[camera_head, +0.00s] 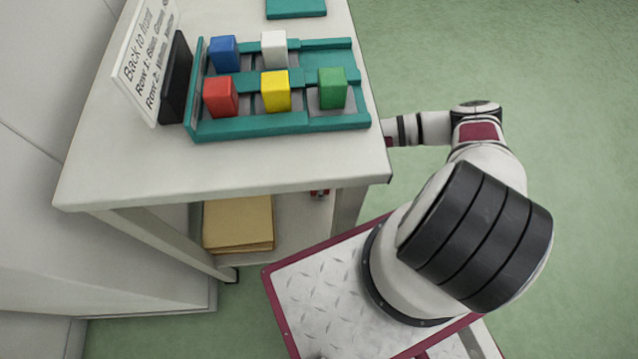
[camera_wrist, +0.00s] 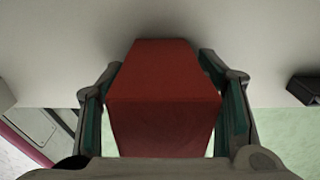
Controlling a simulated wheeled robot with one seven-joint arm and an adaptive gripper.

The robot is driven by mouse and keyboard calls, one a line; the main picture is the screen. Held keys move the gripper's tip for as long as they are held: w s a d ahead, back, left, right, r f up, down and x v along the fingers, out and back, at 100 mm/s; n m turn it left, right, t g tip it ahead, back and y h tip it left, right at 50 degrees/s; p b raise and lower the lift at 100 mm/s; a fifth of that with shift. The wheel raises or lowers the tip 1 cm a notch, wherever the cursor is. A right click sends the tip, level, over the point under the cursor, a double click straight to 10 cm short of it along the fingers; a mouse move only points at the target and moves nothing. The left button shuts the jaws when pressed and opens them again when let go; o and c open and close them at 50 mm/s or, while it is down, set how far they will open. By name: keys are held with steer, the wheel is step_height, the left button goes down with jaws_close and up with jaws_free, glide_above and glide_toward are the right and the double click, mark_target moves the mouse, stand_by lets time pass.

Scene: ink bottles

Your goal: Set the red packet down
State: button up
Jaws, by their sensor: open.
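A red packet (camera_wrist: 163,98) fills the middle of the wrist view, between the two fingers of my gripper (camera_wrist: 165,95). My gripper is open, with a finger on each side of the packet; the gaps are narrow, and I cannot tell if either finger touches it. A pale grey surface lies beyond the packet, but its contact with the packet is not clear. In the head view my arm passes behind the table's right edge, so the tabletop hides most of my gripper.
On the white table (camera_head: 250,170), a teal rack (camera_head: 280,126) holds blue, white, red, yellow and green blocks. A lettered sign (camera_head: 146,60) stands at its left. Tan folders (camera_head: 238,223) lie on the lower shelf. A dark object (camera_wrist: 305,88) is at the wrist view's right.

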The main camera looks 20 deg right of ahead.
steer(key=shift+r, duration=0.15)
step_height(320, 180, up, 12)
steer(key=p, duration=0.5)
stand_by(0.4)
